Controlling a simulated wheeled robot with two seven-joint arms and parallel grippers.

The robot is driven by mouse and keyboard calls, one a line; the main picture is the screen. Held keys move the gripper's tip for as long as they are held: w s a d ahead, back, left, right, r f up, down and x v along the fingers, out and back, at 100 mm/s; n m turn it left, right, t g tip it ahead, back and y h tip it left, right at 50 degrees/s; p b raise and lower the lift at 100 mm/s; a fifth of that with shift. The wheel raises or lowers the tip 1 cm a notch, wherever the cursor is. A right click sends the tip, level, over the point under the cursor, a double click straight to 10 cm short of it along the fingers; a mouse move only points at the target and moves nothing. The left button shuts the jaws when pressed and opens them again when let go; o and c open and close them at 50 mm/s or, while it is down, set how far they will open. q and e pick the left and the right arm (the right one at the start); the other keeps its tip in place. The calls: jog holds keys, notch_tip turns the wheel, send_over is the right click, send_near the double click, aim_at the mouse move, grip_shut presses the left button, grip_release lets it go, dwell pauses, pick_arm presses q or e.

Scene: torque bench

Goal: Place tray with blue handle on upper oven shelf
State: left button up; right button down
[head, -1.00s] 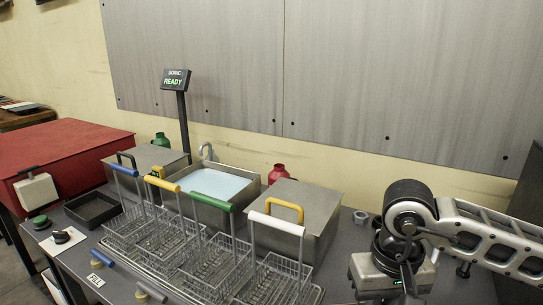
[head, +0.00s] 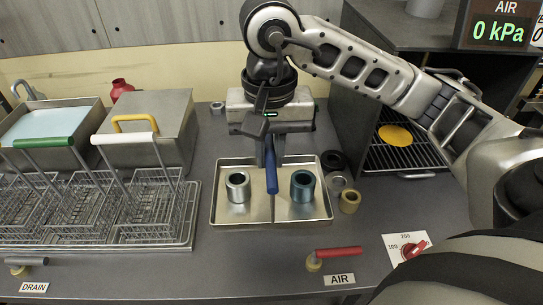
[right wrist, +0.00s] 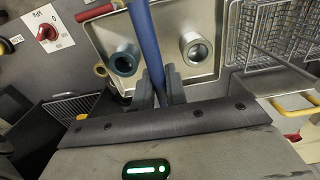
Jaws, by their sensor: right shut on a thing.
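The metal tray (head: 222,205) lies on the bench and has a blue handle (head: 271,170) along its middle. A silver ring (head: 238,187) stands left of the handle and a teal ring (head: 302,187) right of it. My right gripper (head: 273,152) is shut on the blue handle near its far end. The right wrist view shows its fingers (right wrist: 159,92) on either side of the blue handle (right wrist: 146,45). The oven (head: 358,118) is at right, with a wire shelf (head: 410,155) and a yellow disc (head: 395,135) in it. My left gripper is not in view.
Several wire baskets (head: 65,205) stand at left by a lidded box (head: 150,115). Loose rings (head: 350,200) lie between tray and oven. A red AIR lever (head: 338,253) and a red dial (head: 413,250) are at the front edge.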

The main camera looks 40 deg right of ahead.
jog(key=w+d+f, duration=0.1)
jog(key=w, duration=0.1)
jog(key=w+d+f, duration=0.1)
jog(key=w, duration=0.1)
jog(key=w+d+f, duration=0.1)
jog(key=w+d, duration=0.1)
jog(key=shift+w, duration=0.15)
jog(key=w+d+f+p, duration=0.1)
jog(key=w+f, duration=0.3)
jog(key=f, duration=0.5)
jog(key=shift+w+d+p, duration=0.15)
jog(key=shift+d+p, duration=0.15)
jog(key=shift+d, duration=0.4)
jog(key=shift+f, duration=0.2)
jog(key=c, duration=1.4)
grip_release()
